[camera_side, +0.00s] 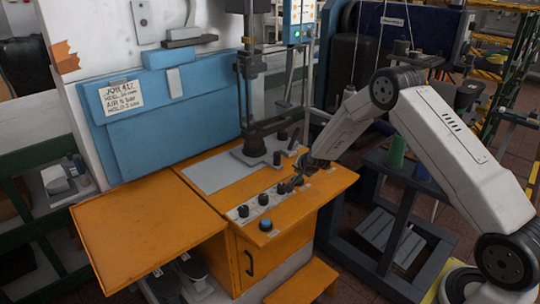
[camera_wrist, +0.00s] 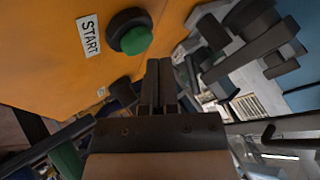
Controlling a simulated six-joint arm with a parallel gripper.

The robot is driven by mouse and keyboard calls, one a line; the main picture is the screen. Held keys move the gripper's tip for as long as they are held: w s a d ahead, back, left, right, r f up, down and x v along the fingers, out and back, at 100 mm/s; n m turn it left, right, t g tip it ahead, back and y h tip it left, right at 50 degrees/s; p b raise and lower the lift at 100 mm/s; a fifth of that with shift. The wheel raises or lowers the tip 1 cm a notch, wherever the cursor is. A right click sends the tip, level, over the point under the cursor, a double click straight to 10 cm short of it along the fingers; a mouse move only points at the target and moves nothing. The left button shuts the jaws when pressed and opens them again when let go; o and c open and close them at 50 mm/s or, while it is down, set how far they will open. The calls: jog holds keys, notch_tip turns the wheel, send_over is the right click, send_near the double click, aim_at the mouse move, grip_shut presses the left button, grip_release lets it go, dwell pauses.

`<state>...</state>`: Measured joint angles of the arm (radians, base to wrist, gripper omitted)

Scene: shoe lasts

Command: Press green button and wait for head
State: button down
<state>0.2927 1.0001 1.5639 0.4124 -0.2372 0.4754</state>
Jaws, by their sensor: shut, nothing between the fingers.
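The green button (camera_wrist: 136,40) sits in a black collar on the orange panel in the wrist view, beside a white START label (camera_wrist: 89,36). My gripper (camera_wrist: 159,62) is shut and empty. Its fingertips appear just below and right of the button in that view; I cannot tell the gap. In the side view my gripper (camera_side: 301,173) is low over the right end of the orange machine's control row, and the green button cannot be made out there. The machine's upright dark column with its head (camera_side: 250,85) stands behind on a grey plate (camera_side: 215,172).
Black knobs (camera_side: 243,211) and a blue button (camera_side: 265,225) line the machine's front. A blue cabinet (camera_side: 168,100) with a paper note stands behind. An orange side shelf (camera_side: 145,230) is bare. A dark stand (camera_side: 400,200) with a green cylinder (camera_side: 397,152) is to the right.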

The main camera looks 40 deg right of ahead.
jog(key=shift+f, duration=0.95)
dwell(1.4)
jog(key=shift+r, duration=0.9)
jog(key=shift+r, duration=2.55)
